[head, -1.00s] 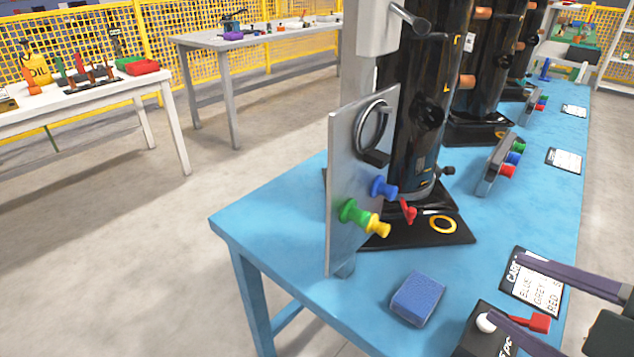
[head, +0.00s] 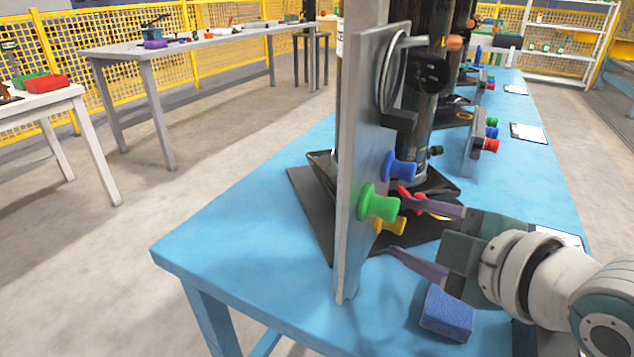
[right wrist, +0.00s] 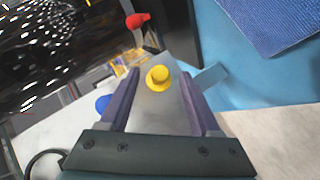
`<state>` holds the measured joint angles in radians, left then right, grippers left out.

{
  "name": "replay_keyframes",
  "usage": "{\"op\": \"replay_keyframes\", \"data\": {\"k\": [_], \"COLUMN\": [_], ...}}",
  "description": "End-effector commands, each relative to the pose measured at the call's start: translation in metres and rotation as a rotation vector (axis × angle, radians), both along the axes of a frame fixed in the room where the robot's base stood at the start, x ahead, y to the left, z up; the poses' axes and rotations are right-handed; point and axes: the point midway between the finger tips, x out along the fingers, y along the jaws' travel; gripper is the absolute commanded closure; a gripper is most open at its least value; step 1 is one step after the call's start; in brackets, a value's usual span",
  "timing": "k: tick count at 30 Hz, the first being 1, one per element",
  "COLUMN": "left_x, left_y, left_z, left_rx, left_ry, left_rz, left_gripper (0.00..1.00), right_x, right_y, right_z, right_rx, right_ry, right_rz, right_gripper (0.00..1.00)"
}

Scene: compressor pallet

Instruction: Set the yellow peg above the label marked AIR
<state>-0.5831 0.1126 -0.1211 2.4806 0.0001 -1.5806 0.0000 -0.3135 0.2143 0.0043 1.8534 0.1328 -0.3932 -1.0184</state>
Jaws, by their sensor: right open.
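The yellow peg (head: 389,227) sticks out of the upright grey panel (head: 362,150), low and partly behind the green peg (head: 379,204). A blue peg (head: 401,167) sits above it. My right gripper (head: 428,230) is open, its two purple fingers pointing at the yellow peg from the right. In the right wrist view the yellow peg (right wrist: 158,77) shows end-on between the open fingers, and I see no grip on it. The panel's face is seen edge-on in the head view, and no label marked AIR is readable. My left gripper is not in view.
A red piece (head: 411,198) sits just behind the pegs. A blue sponge-like block (head: 447,312) lies on the blue table (head: 230,235) below my right gripper. A black compressor stands behind the panel. The table's left front part is bare.

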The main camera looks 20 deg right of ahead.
Motion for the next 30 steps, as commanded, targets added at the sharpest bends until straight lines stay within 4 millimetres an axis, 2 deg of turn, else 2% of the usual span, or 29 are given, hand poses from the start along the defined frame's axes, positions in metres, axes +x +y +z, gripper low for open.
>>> {"op": "replay_keyframes", "data": {"k": [4, 12, 27, 30], "left_x": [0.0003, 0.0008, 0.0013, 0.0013], "left_y": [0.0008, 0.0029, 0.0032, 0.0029], "left_z": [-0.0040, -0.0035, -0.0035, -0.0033], "left_rx": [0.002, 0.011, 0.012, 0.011], "left_ry": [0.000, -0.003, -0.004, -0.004], "left_rz": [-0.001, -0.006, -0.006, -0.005], "left_gripper": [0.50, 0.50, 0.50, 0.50], "right_x": [0.0093, 0.0103, 0.0101, 0.0101], "right_y": [0.0006, 0.0007, 0.0005, 0.0005], "right_z": [-0.0043, -0.0044, -0.0044, -0.0044], "right_rx": [0.002, 0.002, 0.001, 0.001], "right_ry": [0.000, 0.001, 0.001, 0.001], "right_rz": [0.000, 0.000, 0.000, 0.000], "right_gripper": [0.36, 0.36, 0.92, 1.00]}}
